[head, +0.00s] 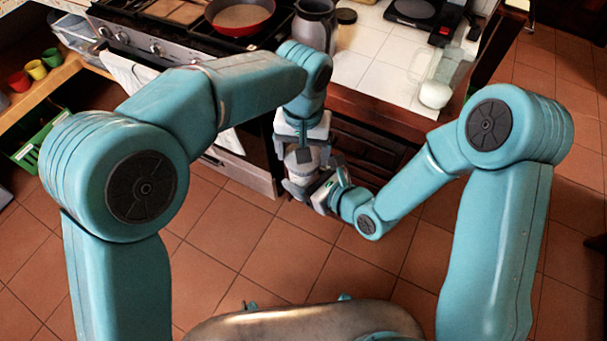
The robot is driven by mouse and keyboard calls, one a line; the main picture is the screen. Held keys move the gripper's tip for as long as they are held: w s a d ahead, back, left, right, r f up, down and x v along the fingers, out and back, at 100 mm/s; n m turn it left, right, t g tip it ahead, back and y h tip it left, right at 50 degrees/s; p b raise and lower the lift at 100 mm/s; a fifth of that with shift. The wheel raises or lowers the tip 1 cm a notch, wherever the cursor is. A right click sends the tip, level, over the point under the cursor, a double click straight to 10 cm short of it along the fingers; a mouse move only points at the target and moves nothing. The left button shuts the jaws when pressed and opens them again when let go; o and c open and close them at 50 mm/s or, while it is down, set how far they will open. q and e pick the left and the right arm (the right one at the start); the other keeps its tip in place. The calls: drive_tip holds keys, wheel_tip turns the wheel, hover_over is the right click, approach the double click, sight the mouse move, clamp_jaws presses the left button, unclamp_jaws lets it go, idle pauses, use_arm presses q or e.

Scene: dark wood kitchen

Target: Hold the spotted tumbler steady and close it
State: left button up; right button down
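A small pale cylindrical thing, which looks like the spotted tumbler (301,168), is upright in the air between my two grippers, in front of the counter. Its spots are too small to make out. My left gripper (304,148) points down from above at its top, with a finger on either side. A dark patch there may be a lid; the gripper hides most of it. My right gripper (306,184) reaches in from the right, lower down, with its fingers around the tumbler's body. Whether the top is closed cannot be seen.
A stove (150,40) with a red pan (240,16) stands at the back left. A grey jug (315,24), a black round thing (346,16) and a clear pitcher (436,92) stand on the white-tiled counter (388,84). The tiled floor (235,245) in front is clear.

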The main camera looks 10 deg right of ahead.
use_arm(q)
drive_tip(key=o, duration=1)
drive_tip(key=shift+r, duration=2.3)
wheel_tip(320, 180, up, 3)
drive_tip(key=n, duration=0.5)
drive_tip(key=shift+r, duration=0.2)
